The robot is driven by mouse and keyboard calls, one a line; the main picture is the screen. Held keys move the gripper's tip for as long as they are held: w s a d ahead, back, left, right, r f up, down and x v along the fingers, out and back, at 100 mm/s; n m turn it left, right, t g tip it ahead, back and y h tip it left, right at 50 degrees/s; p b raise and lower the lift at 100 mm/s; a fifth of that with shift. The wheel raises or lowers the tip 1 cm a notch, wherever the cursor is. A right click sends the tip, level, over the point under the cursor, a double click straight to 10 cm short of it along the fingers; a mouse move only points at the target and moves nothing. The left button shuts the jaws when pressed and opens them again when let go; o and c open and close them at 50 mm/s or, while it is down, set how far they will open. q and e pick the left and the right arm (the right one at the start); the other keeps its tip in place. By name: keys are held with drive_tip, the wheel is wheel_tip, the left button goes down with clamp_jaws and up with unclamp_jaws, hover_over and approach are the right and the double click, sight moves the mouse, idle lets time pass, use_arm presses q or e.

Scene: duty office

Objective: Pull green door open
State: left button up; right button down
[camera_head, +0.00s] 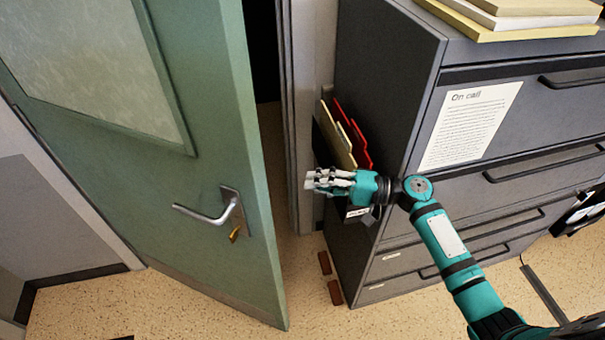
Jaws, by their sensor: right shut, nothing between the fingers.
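The green door (210,115) stands ajar on the left, with a dark gap between its free edge and the frame. It has a pale window panel (95,60) and a silver lever handle (210,212) with a brass key or tag (236,233) below it. My right gripper (310,180) is shut and empty, to the right of the door's edge and in front of the cabinet side. It appears apart from the door and handle. My left gripper is not in view.
A grey filing cabinet (345,75) stands close on the right, with an "On call" sheet (470,125) and a side holder of red and yellow folders (345,140). Small brown blocks (335,292) lie at its foot. Speckled floor (190,312) is open in front of the door.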

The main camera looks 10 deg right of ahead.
use_arm(q)
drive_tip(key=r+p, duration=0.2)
drive_tip(key=p, duration=0.1)
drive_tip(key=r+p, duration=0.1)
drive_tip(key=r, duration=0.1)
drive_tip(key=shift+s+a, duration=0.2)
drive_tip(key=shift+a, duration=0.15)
use_arm(e)
drive_tip(key=x, duration=1.1)
drive_tip(key=shift+s+r, duration=0.4)
drive_tip(key=shift+r, duration=0.1)
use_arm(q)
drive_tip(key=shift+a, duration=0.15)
use_arm(e)
drive_tip(key=shift+a, duration=0.1)
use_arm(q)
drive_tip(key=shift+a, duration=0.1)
